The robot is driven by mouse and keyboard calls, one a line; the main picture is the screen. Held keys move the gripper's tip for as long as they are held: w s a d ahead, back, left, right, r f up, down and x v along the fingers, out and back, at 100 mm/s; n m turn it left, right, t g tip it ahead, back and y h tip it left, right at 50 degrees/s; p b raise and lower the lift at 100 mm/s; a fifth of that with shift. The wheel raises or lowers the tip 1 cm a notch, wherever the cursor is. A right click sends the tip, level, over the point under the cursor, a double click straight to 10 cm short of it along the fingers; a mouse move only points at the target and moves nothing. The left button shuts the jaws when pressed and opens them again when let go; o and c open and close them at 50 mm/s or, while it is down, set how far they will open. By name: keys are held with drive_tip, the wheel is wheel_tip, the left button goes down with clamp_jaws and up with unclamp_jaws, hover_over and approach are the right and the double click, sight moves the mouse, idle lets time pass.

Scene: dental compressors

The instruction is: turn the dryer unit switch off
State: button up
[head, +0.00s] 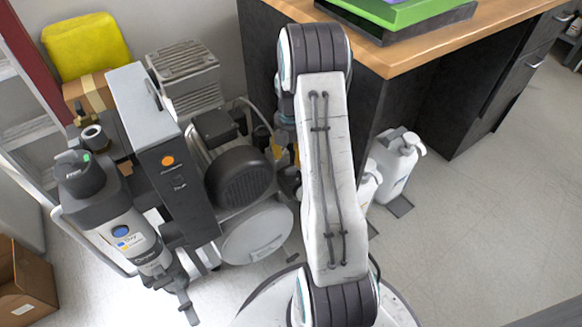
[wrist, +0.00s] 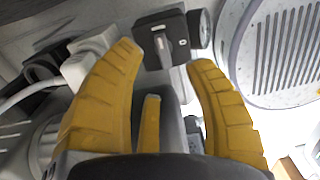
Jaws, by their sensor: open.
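In the wrist view my gripper (wrist: 163,56) is open, with its two yellow fingers apart and nothing held between them. A black box (wrist: 162,34) with a small pale mark and a grey lever-like part (wrist: 163,54) shows beyond and between the fingertips. I cannot tell whether this is the dryer unit switch, or whether it is on or off. In the head view my arm hides most of my gripper. The compressor assembly stands at the left, with a tall grey-and-black housing (head: 180,190) bearing an orange round part (head: 167,160) and a labelled grey cylinder (head: 125,238).
A wooden-topped desk (head: 450,42) with black sides stands right of my arm. White bottles (head: 398,165) stand on the floor beside it. A yellow container (head: 85,42) sits on a cardboard box at the back left. The floor at the right is clear.

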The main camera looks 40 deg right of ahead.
sight(292, 170)
drive_tip(key=shift+f+b, duration=1)
drive_tip(key=shift+f, duration=1.9)
drive_tip(key=shift+o, duration=0.2)
clamp_jaws()
